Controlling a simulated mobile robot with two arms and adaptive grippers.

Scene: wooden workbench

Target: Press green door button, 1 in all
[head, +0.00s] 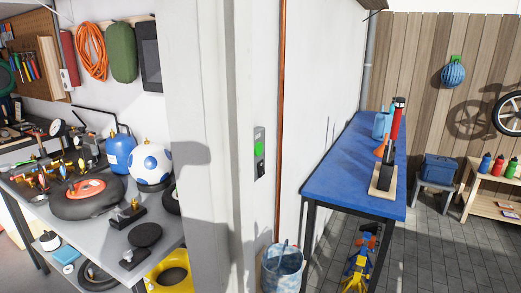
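The green door button (259,149) sits on a narrow grey wall plate (260,165), with a dark part below it. The plate is on the white wall post in the middle of the head view, left of a reddish-brown vertical pipe or edge. Nothing covers the button. Neither of my grippers shows in the head view.
A blue-topped table (345,177) with a pump-like object stands at the right. A bucket (282,270) stands below the button. The space in front of the button looks clear.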

